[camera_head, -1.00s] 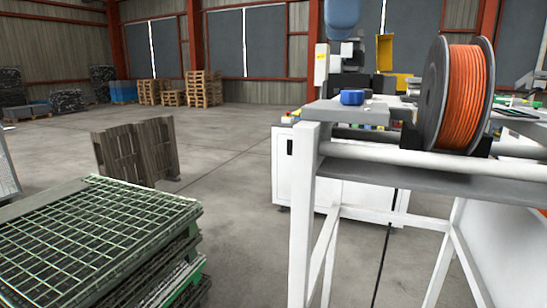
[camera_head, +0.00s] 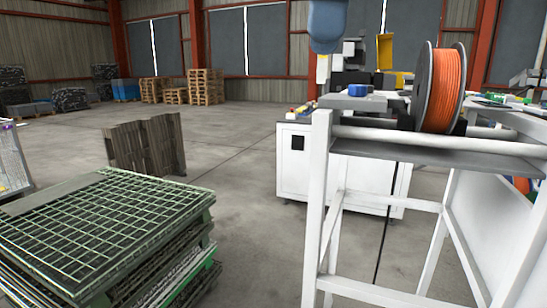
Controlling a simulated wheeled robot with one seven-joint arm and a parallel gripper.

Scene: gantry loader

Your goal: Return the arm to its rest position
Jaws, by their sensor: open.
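My gripper is not in view, and no fingertips show. A blue-grey rounded part (camera_head: 327,24) hangs into the picture at the top, right of the middle; I cannot tell whether it belongs to my arm. The arm's pose cannot be read from this view.
A white frame stand (camera_head: 318,210) at right bears an orange cable spool (camera_head: 440,88) and a small blue object (camera_head: 358,90). A white cabinet (camera_head: 294,165) stands behind. Stacked green mesh crates (camera_head: 110,230) fill the lower left. Wooden pallets (camera_head: 145,145) stand beyond. Open floor lies between.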

